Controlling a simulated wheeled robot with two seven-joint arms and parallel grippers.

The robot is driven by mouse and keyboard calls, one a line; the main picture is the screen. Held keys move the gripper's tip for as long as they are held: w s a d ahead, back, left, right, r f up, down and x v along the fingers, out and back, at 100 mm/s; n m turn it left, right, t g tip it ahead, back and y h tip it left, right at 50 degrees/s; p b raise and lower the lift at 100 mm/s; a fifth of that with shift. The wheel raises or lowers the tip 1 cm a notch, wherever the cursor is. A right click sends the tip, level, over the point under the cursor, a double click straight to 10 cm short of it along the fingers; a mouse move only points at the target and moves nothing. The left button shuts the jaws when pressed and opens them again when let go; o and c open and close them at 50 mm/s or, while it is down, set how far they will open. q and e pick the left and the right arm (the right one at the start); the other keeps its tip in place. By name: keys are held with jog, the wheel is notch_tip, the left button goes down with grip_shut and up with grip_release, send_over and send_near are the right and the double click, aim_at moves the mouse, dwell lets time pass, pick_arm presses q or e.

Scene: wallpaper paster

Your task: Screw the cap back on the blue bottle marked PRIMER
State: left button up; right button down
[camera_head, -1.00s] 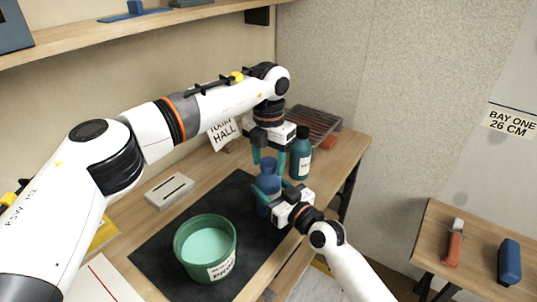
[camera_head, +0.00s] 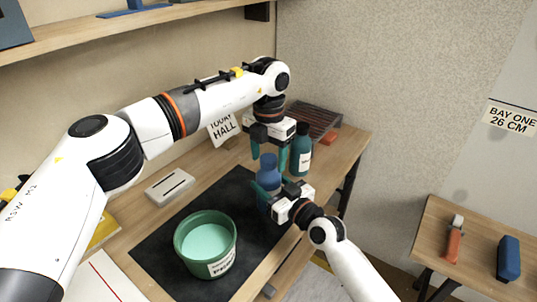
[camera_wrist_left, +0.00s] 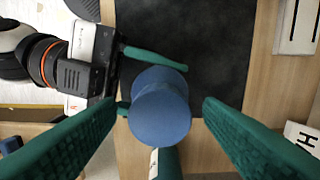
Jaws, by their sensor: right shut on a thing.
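The blue bottle (camera_head: 265,187) stands upright at the right edge of the dark mat, and any lettering on it is hidden. A round blue cap (camera_head: 267,160) sits on its top; how tightly it is screwed cannot be told. In the left wrist view the cap's round top (camera_wrist_left: 160,105) lies between my left fingers, with gaps on both sides. My left gripper (camera_head: 269,155) points down, open, fingertips around cap height. My right gripper (camera_head: 278,197) is shut on the bottle's body from the front right.
A teal bottle (camera_head: 301,152) with a white label stands close behind. A green tub (camera_head: 207,265) of pale paint is on the dark mat (camera_head: 165,254). A HALL sign (camera_head: 223,128), a wire rack (camera_head: 314,118) and a grey slotted block (camera_head: 169,186) line the back.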

pick_arm(q)
jog(key=shift+r, duration=0.1)
notch_tip(320, 180, up, 12)
dwell(0.5)
pick_arm(e)
jog(key=shift+c, duration=2.1)
grip_release()
jog(key=v, duration=1.2)
